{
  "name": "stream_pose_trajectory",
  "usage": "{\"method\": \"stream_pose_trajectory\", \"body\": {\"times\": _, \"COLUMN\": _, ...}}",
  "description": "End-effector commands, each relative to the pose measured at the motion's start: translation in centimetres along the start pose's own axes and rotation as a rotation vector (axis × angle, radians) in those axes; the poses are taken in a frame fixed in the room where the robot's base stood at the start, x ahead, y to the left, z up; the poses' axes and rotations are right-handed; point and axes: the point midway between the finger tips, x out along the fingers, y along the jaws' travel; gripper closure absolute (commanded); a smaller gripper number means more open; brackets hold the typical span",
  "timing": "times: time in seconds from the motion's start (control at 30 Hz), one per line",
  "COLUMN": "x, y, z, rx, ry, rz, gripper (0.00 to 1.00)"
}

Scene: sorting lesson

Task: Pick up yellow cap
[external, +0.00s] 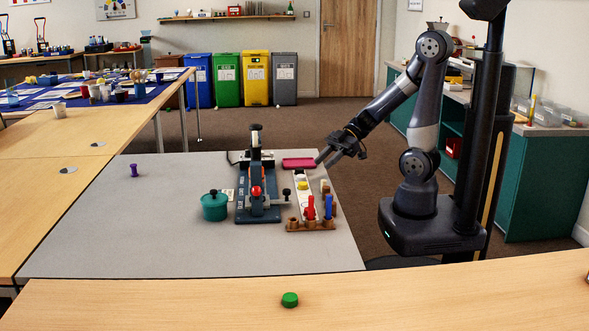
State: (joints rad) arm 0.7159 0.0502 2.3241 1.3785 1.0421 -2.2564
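A small yellow cap (302,185) sits on a narrow white strip (303,209) on the grey table, to the right of a dark press with a red part. My gripper (323,164) reaches in from the right, above and to the right of the yellow cap and apart from it. Its two fingers point down and to the left with a gap between them, and nothing shows between them.
The press (257,203) and a teal pot (214,206) stand left of the strip. A pink tray (298,162) lies behind it. Red (310,208) and blue (328,207) pieces stand in front. The table's left side is mostly clear, with one purple piece (134,170).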

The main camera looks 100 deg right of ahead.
Motion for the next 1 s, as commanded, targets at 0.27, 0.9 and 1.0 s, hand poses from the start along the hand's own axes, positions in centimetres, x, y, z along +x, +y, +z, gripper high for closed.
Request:
{"method": "stream_pose_trajectory", "body": {"times": 0.27, "x": 3.2, "y": -0.1, "z": 0.1, "rx": 0.001, "ry": -0.001, "rz": -0.004, "gripper": 0.68}}
{"method": "stream_pose_trajectory", "body": {"times": 0.9, "x": 8.6, "y": 0.1, "z": 0.6, "rx": 0.002, "ry": -0.003, "rz": -0.003, "gripper": 0.68}}
{"method": "stream_pose_trajectory", "body": {"times": 1.0, "x": 9.0, "y": 0.1, "z": 0.5, "rx": 0.002, "ry": -0.002, "rz": -0.002, "gripper": 0.68}}
